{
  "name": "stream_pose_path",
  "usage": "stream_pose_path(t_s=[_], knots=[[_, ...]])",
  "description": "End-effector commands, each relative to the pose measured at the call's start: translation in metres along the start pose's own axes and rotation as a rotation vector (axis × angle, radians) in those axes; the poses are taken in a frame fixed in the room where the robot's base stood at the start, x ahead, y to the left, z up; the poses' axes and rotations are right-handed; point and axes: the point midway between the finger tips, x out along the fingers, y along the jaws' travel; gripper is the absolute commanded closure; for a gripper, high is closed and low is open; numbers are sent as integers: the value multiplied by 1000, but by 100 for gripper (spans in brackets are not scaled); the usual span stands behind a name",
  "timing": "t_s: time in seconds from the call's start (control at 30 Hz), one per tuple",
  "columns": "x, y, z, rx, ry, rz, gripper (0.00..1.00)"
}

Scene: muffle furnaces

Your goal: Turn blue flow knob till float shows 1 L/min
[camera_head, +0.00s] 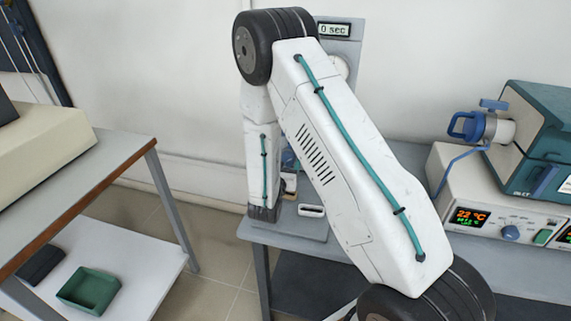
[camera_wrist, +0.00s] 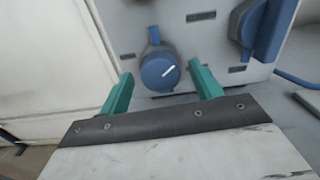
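In the head view my arm hides the gripper and most of the grey stand with a "0 sec" display (camera_head: 334,30). I make out no float or flow scale in either view.
A larger blue handle (camera_wrist: 269,28) is right of the knob on the panel. In the head view a furnace (camera_head: 540,135) with a control box reading 22 °C (camera_head: 469,216) stands right on the grey bench. A separate table (camera_head: 105,165) is left, with floor between.

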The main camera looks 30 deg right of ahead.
Motion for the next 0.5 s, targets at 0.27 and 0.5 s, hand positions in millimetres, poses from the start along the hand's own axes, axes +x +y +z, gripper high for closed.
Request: stream_pose_path(t_s=[0.27, 0.5], knots=[[-4, 0, 0, 0, 1, 1, 35], [-40, 2, 0, -1, 1, 4, 35]])
